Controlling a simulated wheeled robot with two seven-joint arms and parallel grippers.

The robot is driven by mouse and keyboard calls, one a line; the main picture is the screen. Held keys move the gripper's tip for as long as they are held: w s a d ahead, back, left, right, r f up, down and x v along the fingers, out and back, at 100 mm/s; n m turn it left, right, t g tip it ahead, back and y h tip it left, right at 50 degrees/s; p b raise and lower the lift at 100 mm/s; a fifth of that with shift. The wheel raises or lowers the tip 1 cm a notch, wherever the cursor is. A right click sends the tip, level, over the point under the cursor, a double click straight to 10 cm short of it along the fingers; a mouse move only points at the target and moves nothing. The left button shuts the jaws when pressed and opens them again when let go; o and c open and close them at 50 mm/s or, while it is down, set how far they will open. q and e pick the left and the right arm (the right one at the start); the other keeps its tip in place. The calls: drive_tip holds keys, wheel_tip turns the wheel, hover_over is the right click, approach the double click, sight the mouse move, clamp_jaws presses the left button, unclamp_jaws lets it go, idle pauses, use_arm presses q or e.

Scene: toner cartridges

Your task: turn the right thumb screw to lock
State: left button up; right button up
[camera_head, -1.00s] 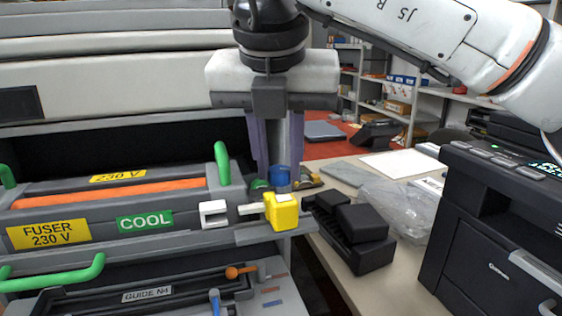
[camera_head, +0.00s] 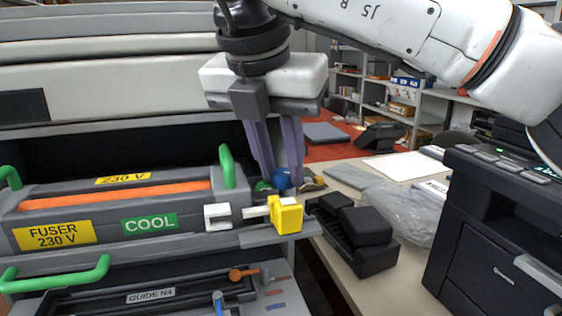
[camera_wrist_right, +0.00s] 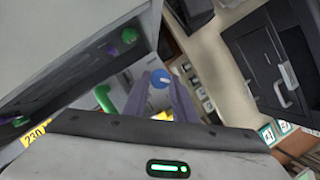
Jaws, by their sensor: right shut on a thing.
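The right thumb screw has a blue knob (camera_head: 282,180), seen at the right end of the grey fuser unit (camera_head: 190,225). It also shows in the right wrist view (camera_wrist_right: 160,79) with a white mark on its face. My right gripper (camera_head: 281,176) comes down from above, tilted, and its two purple fingers are shut on the knob. The fingertips sit on either side of it in the wrist view. The lower part of the screw is hidden behind a yellow block (camera_head: 285,216). My left gripper is not in view.
A green handle (camera_head: 227,166) stands just left of the fingers. Black boxes (camera_head: 365,225), a clear plastic bag (camera_head: 405,212) and a black printer (camera_head: 500,230) are on the table at right. A lower guide tray (camera_head: 190,295) lies below the fuser.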

drive_tip(key=o, duration=1)
drive_tip(key=shift+o, duration=0.2)
drive_tip(key=shift+r, duration=0.1)
drive_tip(key=shift+s+r, duration=0.1)
drive_tip(key=shift+r, duration=0.2)
drive_tip(key=p+v, duration=0.1)
drive_tip(key=v, duration=0.8)
drive_tip(key=shift+r+p, duration=0.2)
drive_tip(key=shift+p, duration=0.2)
drive_tip(key=shift+s, duration=0.15)
